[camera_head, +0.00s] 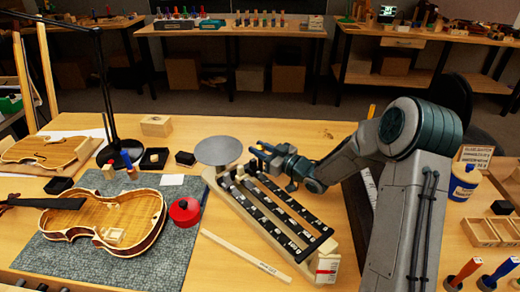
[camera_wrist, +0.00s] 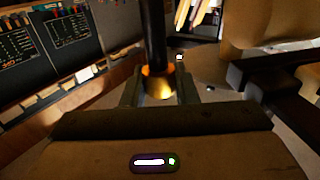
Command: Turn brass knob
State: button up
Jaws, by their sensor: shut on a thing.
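The brass knob (camera_wrist: 159,88) shows in the wrist view as a shiny gold end on a dark upright shaft. My gripper (camera_wrist: 160,95) is shut on it, one finger on each side. In the head view my gripper (camera_head: 268,160) is at the far end of a long wooden fixture (camera_head: 222,188) with black rails and a row of dark pieces. The knob cannot be made out in the head view.
A grey disc (camera_head: 218,150) is just left of my gripper. A violin body (camera_head: 125,215) and a red round container (camera_head: 184,212) rest on a grey mat (camera_head: 60,258). A wooden strip (camera_head: 245,254) lies in front of the fixture. A lamp (camera_head: 100,75) stands at left.

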jog(key=o, duration=1)
jog(key=shift+c, duration=0.2)
jog(key=v, duration=1.4)
jog(key=shift+b, duration=0.4)
jog(key=shift+w, duration=0.1)
